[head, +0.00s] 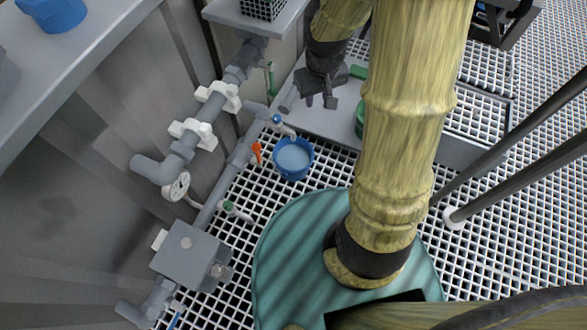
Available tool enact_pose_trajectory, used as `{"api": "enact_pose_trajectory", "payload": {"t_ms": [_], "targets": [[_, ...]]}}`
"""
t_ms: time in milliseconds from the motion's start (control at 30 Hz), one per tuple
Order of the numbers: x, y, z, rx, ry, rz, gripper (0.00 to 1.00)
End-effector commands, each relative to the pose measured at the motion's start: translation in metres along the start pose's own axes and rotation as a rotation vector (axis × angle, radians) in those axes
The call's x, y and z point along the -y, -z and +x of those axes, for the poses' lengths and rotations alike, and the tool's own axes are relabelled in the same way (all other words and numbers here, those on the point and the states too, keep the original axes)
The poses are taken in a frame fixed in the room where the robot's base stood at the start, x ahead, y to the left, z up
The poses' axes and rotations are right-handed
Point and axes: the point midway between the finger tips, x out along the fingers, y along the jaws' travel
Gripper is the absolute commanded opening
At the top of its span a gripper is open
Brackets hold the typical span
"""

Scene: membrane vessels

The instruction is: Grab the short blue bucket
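A short, round blue bucket (279,166) stands upright on the white grating floor, right of the grey pipes, with a paler blue-grey inside. My gripper (319,102) is dark and points down, above and slightly right of the bucket in the picture, apart from it. Its two fingertips look spread, with nothing between them. Another blue vessel (53,14) shows at the top left on a grey ledge, partly cut off by the frame edge.
Grey pipes (212,120) with white fittings, a gauge (177,187) and small valves run close to the bucket's left. A grey platform (321,122) lies behind it. A green vessel (360,120) is partly hidden by my arm. White grating (320,175) is clear beside the bucket.

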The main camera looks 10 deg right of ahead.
Motion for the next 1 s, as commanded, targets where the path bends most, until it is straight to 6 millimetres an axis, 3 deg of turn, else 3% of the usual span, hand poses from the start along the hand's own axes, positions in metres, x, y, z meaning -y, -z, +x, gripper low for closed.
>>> {"api": "enact_pose_trajectory", "payload": {"t_ms": [300, 500, 800, 900, 1000], "targets": [[-0.02, 0.048, 0.095, 0.077, 0.031, -0.151, 0.3], [-0.029, 0.067, 0.167, 0.114, 0.071, -0.245, 0.3], [-0.037, 0.07, 0.277, 0.147, 0.142, -0.35, 0.3], [-0.038, 0.069, 0.298, 0.149, 0.156, -0.37, 0.3], [-0.038, 0.068, 0.307, 0.15, 0.161, -0.377, 0.3]]}}
